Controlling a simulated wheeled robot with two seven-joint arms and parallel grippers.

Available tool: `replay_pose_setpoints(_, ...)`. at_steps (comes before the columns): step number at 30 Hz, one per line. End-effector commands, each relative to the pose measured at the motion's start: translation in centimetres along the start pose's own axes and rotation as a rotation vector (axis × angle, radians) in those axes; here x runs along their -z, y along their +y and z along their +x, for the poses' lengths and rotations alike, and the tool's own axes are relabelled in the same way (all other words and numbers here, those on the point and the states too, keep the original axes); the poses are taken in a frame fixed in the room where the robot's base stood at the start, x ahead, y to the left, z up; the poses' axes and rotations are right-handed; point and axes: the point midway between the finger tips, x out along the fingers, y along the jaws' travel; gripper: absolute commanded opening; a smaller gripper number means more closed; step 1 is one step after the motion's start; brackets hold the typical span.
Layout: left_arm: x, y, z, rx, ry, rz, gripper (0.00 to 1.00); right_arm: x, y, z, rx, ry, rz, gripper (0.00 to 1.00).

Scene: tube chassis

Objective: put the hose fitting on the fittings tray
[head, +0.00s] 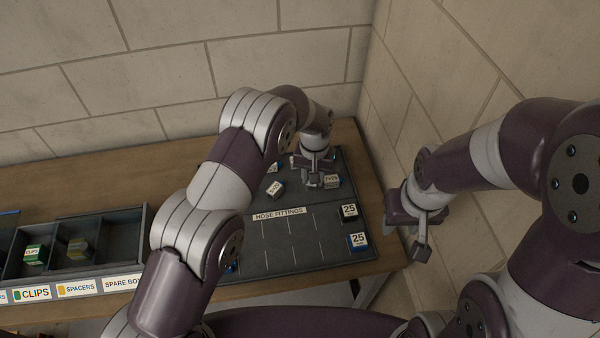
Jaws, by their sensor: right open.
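The dark grey fittings tray (285,262), labelled HOSE FITTINGS, lies on the wooden bench. Small white-labelled blocks lie on its far half: one tilted block (275,188) and another (331,181) beside my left gripper. I cannot tell which is the hose fitting. My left gripper (313,181) points down low over the far part of the tray, close to the right block; its fingers are too small to tell if they are open or hold anything. My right gripper (420,245) is open and empty, right of the tray near the wall.
Two blocks marked 25, a black one (349,211) and a blue one (358,241), sit along the tray's right side. A compartment bin (110,213) labelled CLIPS and SPACERS stands at left. Block walls close off the back and right. My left arm hides the tray's left side.

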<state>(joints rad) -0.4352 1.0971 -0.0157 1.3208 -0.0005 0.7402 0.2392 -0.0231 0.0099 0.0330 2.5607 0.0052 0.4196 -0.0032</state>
Motion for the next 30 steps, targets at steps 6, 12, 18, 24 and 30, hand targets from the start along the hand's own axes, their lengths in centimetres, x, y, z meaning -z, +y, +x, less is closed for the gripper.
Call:
replay_pose_setpoints(6, 1.6, -2.5, 1.8, 0.000, 0.000, 0.000, 0.00, 0.2, 0.0, -1.4, 0.000, 0.000, 0.000, 0.43)
replay_pose_setpoints(12, 1.7, -2.6, 5.0, 0.000, -0.001, 0.001, 0.00, 0.4, 0.0, -3.2, 0.000, 0.000, 0.000, 0.43)
replay_pose_setpoints(18, 1.7, -2.6, 6.0, -0.001, 0.002, 0.001, 0.00, 0.4, 0.0, -3.0, 0.000, 0.000, 0.000, 0.43)
replay_pose_setpoints(24, 1.7, -2.6, 6.2, -0.001, 0.001, 0.001, 0.34, 0.3, 0.0, -2.7, 0.000, -0.001, 0.000, 0.43)
replay_pose_setpoints(30, 1.7, -2.6, 6.1, -0.001, 0.001, 0.000, 0.57, 0.3, 0.0, -2.8, 0.000, 0.000, 0.000, 0.43)
